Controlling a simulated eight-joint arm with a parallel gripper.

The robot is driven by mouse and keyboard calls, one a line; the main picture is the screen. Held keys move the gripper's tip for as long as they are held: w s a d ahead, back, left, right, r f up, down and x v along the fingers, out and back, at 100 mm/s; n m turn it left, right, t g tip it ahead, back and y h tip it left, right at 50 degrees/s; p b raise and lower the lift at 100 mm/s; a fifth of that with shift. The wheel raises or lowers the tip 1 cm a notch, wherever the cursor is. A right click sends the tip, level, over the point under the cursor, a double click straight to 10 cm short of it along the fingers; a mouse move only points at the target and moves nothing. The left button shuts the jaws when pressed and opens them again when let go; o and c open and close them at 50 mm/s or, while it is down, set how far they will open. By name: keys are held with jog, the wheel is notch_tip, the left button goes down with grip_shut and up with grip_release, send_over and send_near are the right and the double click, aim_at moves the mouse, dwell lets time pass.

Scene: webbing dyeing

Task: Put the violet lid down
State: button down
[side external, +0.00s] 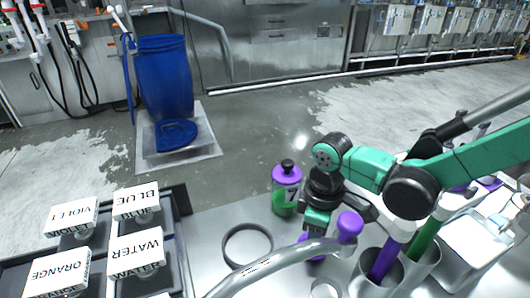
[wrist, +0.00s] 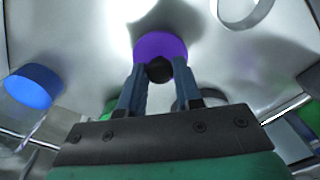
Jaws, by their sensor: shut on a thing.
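The violet lid (wrist: 160,46) is a round violet disc with a black knob (wrist: 160,70), seen in the wrist view. My gripper (wrist: 159,78) is shut on the knob, one finger at each side. In the side external view my gripper (side external: 317,224) points down over the metal worktop, and the violet lid (side external: 314,257) shows below it, partly hidden by a grey curved pipe. I cannot tell whether the lid touches the worktop.
A green jar (side external: 284,209) marked 7, with a violet top and black knob, stands left of my gripper. A dark ring (side external: 229,249) lies on the worktop. Labelled white boxes (side external: 137,252) stand at left.

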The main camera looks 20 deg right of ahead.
jog(key=shift+f, duration=0.25)
jog(key=c, duration=0.6)
grip_release()
notch_tip(320, 180, up, 12)
jog(key=s+d+m+t, duration=0.2)
jog(key=d+m+t, duration=0.5)
jog(key=d, duration=0.6)
jog(key=shift+s+d+f+m, duration=0.25)
jog(key=shift+s+m, duration=0.15)
jog(key=shift+m, duration=0.6)
